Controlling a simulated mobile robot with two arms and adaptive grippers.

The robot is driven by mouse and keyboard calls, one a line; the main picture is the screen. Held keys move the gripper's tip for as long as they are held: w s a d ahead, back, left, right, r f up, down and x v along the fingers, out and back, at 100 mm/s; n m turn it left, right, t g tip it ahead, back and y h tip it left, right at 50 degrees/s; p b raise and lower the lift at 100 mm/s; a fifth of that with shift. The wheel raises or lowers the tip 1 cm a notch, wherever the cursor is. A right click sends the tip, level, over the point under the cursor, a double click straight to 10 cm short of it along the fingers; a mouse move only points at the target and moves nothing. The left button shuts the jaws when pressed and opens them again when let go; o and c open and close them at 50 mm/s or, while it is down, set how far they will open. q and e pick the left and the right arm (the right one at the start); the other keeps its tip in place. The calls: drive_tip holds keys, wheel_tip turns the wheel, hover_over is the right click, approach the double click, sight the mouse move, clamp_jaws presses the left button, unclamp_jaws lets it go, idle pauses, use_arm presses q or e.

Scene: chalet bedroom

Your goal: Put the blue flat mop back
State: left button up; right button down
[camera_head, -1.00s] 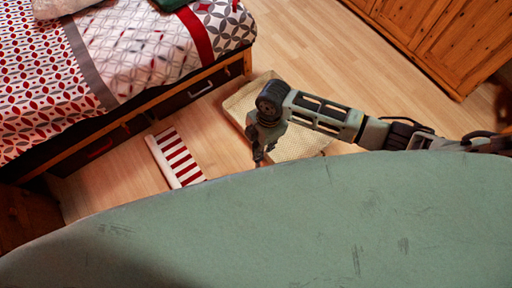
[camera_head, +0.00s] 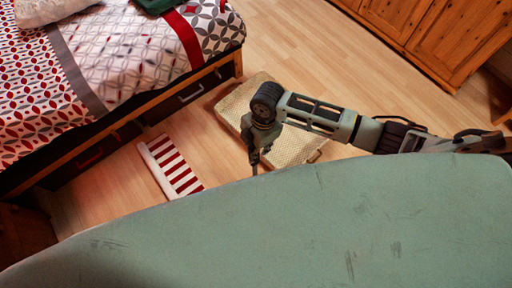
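No blue flat mop shows in the head view. My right gripper (camera_head: 254,160) hangs at the end of the arm that comes in from the right, pointing down over the floor beside a cream, textured flat block. Its fingers are small, dark and seen nearly edge-on, so I cannot tell whether they are open or shut. I see nothing clearly held in it. My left gripper is not in view. My own green body hides the lower part of the picture.
The cream block (camera_head: 232,107) lies on the wooden floor under my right arm. A red-and-white striped thing (camera_head: 172,166) lies beside the bed (camera_head: 130,62) at upper left. A wooden cabinet (camera_head: 432,38) stands at upper right. Bare floor (camera_head: 300,55) lies between bed and cabinet.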

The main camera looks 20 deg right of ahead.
drive_tip(key=shift+s+f, duration=0.3)
drive_tip(key=shift+f, duration=0.1)
drive_tip(key=c, duration=2)
unclamp_jaws()
drive_tip(key=shift+s+f, duration=0.1)
drive_tip(key=shift+s, duration=0.05)
drive_tip(key=o, duration=0.5)
drive_tip(key=shift+w, duration=0.3)
drive_tip(key=shift+c, duration=0.2)
